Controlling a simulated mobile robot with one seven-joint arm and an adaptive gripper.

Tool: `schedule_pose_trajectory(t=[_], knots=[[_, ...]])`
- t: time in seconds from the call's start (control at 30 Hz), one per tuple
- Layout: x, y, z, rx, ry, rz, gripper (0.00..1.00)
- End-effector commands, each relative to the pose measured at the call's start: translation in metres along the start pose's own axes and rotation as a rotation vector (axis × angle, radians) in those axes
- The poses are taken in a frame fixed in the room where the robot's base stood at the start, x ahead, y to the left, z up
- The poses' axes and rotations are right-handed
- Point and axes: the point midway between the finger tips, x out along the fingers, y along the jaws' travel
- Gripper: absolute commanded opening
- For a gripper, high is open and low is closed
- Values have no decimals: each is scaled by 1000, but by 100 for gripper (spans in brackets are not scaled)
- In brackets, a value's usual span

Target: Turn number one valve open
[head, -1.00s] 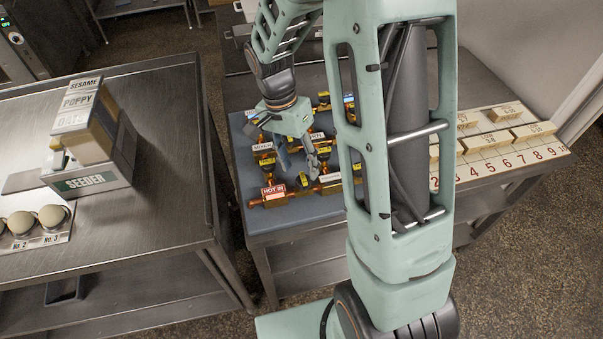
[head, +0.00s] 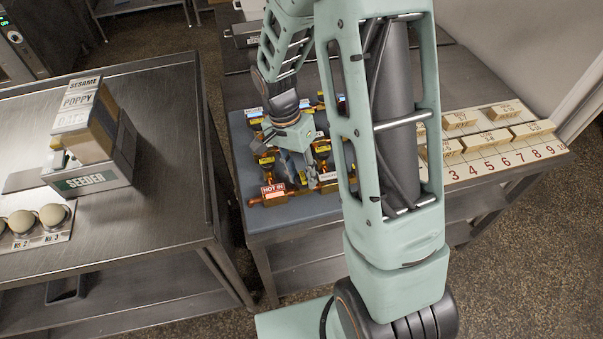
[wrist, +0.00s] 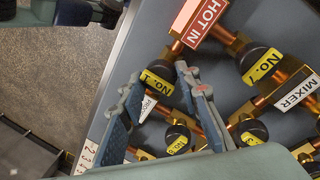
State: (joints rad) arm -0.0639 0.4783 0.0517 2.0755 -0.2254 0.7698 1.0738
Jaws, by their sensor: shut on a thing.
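The pipe manifold in the head view carries copper pipes and several dark valve knobs with yellow labels. My gripper (head: 303,178) is down among them, just right of the red HOT IN sign (head: 273,191). In the wrist view, my gripper (wrist: 159,75) has a finger on either side of a dark knob with a yellow label (wrist: 157,84) and is shut on it. A figure 1 seems to show on that label; the rest is unclear. Another knob, with a label like No. 7 or No. 1 (wrist: 262,66), sits to its right, apart from the fingers.
A numbered board with wooden blocks (head: 497,160) lies right of the manifold. A seeder box (head: 88,180) stands on the left steel table (head: 150,220).

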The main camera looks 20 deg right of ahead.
Motion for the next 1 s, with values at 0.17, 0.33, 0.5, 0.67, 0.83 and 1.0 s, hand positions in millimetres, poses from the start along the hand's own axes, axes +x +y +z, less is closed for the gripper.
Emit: schedule_pose_trajectory(t=[0.17, 0.33, 0.5, 0.67, 0.83, 1.0], knots=[[0, -1, 0, -6, 2, -2, 6], [0, -2, 0, -46, 11, -3, 6], [1, -2, 1, -137, 32, -3, 6], [1, -2, 2, -266, 61, -4, 6], [1, -2, 2, -424, 95, -4, 6], [1, -2, 3, -583, 129, -3, 6]])
